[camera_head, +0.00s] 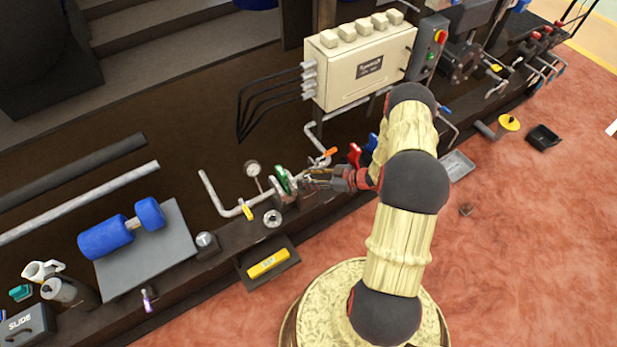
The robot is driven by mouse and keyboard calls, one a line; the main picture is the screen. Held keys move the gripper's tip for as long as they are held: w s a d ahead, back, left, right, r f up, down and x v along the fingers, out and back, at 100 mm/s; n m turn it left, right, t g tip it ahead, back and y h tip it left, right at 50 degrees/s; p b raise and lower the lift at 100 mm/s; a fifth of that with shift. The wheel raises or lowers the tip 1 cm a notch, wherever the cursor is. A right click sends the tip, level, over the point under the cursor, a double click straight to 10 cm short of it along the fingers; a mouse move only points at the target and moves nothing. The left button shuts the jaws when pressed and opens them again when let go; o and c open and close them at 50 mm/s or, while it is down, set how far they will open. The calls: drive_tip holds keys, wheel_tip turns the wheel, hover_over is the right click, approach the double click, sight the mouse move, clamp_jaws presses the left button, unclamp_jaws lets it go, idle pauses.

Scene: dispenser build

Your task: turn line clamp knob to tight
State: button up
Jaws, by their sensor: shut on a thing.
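My gripper (308,179) reaches left from the arm to the pipe fittings on the dark bench edge. Its fingers are shut on a small part, which I take to be the line clamp knob; the fingers mostly hide it, and I cannot read its turn position. A green handle (281,178) stands upright just left of the fingertips, on a grey flanged fitting. A grey pipe (213,192) with a yellow-handled valve (246,210) runs to the left of it.
A round gauge (252,169) stands behind the pipe. An orange lever (330,152), a red handle (354,155) and a blue handle (372,142) are close to my gripper. A cream control box (350,75) stands behind. A black tray with a yellow block (268,263) lies in front.

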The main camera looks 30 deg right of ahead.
drive_tip(key=c, duration=0.3)
drive_tip(key=shift+m+h+p, duration=0.3)
drive_tip(key=shift+h, duration=0.1)
drive_tip(key=shift+c, duration=0.2)
drive_tip(key=m+t+h+p, duration=0.2)
drive_tip(key=m+h, duration=0.1)
drive_tip(key=shift+a+m+h, duration=0.15)
drive_tip(key=shift+m+h, duration=0.15)
drive_tip(key=m+t+h+p, duration=0.1)
drive_tip(key=m+h, duration=0.2)
drive_tip(key=h, duration=0.1)
drive_tip(key=shift+m, duration=0.3)
drive_tip(key=m+h, duration=0.3)
drive_tip(key=h, duration=0.1)
drive_tip(key=shift+w+a, duration=0.1)
drive_tip(key=m+g+h, duration=0.1)
drive_tip(key=m+h, duration=0.2)
drive_tip(key=m+g+h, duration=0.2)
drive_tip(key=m+h, duration=0.1)
drive_tip(key=shift+w, duration=0.15)
drive_tip(key=m+g+h, duration=0.2)
drive_tip(key=m+g, duration=0.1)
drive_tip(key=m+g+h+b, duration=0.1)
drive_tip(key=m+g, duration=0.2)
drive_tip(key=shift+d+h+b, duration=0.2)
drive_tip(key=shift+h+b, duration=0.1)
drive_tip(key=shift+h, duration=0.1)
drive_tip(key=shift+m+g, duration=0.3)
